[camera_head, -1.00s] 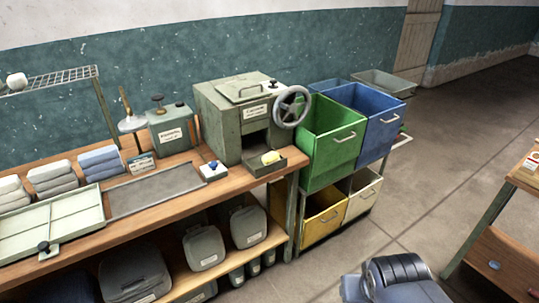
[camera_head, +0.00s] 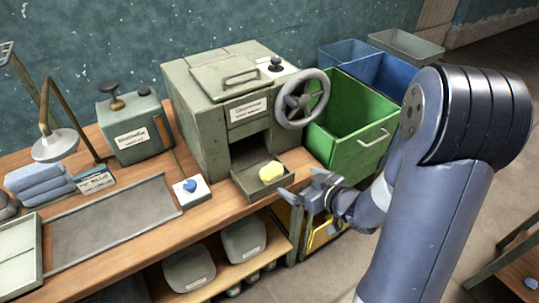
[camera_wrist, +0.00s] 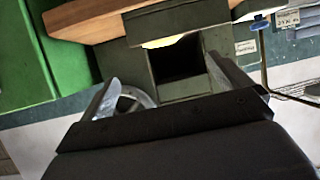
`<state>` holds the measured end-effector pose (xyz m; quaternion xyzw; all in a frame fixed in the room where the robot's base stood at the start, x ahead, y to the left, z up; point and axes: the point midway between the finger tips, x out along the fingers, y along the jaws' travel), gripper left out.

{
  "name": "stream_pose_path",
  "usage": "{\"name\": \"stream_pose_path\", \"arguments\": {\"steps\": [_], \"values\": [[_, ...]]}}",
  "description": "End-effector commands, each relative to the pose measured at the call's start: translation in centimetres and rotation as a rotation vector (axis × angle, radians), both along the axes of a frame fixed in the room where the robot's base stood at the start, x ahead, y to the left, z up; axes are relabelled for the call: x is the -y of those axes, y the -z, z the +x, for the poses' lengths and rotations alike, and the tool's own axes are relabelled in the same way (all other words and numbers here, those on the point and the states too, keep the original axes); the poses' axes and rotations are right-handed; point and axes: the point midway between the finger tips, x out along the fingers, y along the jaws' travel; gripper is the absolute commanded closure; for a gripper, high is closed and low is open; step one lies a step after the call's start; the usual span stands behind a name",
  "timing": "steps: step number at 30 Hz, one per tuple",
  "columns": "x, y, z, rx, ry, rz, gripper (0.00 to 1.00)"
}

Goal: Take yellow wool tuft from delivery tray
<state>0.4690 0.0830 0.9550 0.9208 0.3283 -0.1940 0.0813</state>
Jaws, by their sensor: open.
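The yellow wool tuft (camera_head: 271,171) sits in the delivery tray (camera_head: 264,188), which juts out below the dark opening of a grey-green machine (camera_head: 205,125). In the wrist view only an edge of the tuft (camera_wrist: 163,42) shows, beyond the tray wall (camera_wrist: 180,19). My gripper (camera_head: 297,182) is open and empty, just to the right of the tray and apart from the tuft. Its fingers point left toward the tray. In the wrist view the two fingers (camera_wrist: 163,70) stand wide apart, with the tuft's edge ahead between them.
A spoked handwheel (camera_head: 302,98) sticks out from the machine's right side, above my gripper. A green bin (camera_head: 350,128) stands to the right, near my arm.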

Motion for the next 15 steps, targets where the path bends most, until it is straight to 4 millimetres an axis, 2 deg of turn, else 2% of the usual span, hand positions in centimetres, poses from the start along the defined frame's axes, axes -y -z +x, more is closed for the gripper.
{"name": "stream_pose_path", "arguments": {"steps": [5,15], "values": [[-1.1,0.6,0.1,0.005,-0.038,0.039,0.03],[-3.9,2.3,3.3,0.005,-0.037,0.037,0.03]]}}
